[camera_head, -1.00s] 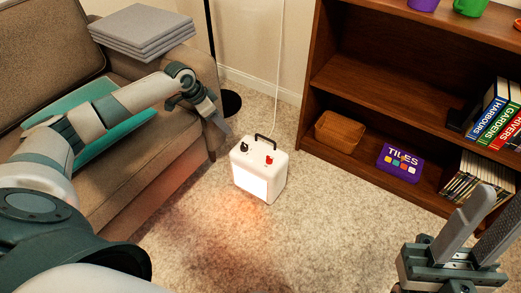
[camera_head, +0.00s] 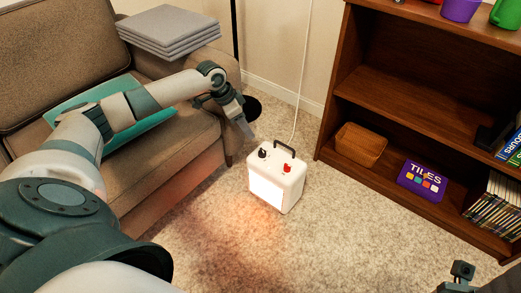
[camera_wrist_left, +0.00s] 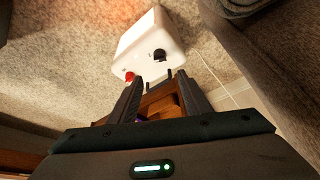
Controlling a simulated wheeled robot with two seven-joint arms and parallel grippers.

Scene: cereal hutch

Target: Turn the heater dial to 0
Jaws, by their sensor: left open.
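The white heater (camera_head: 268,188) stands on the carpet with its front panel glowing. Its top has a black knob (camera_head: 263,153), a red knob (camera_head: 286,168) and a black carry handle. The marks on the knobs are too small to read. My left gripper (camera_head: 248,133) is open and empty, just above and left of the black knob, apart from it. In the left wrist view, the heater (camera_wrist_left: 148,38) lies beyond the open fingers, with the black knob (camera_wrist_left: 159,55) between their lines and the red knob (camera_wrist_left: 129,76) by the left fingertip. My right gripper (camera_head: 462,272) barely shows at the bottom right; its fingers are not visible.
A brown sofa (camera_head: 185,150) with grey folded cloths (camera_head: 168,28) on its arm stands left of the heater. A wooden shelf (camera_head: 395,95) with a basket (camera_head: 360,145) and a purple box (camera_head: 422,180) stands to the right. A cord rises behind the heater. Carpet in front is clear.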

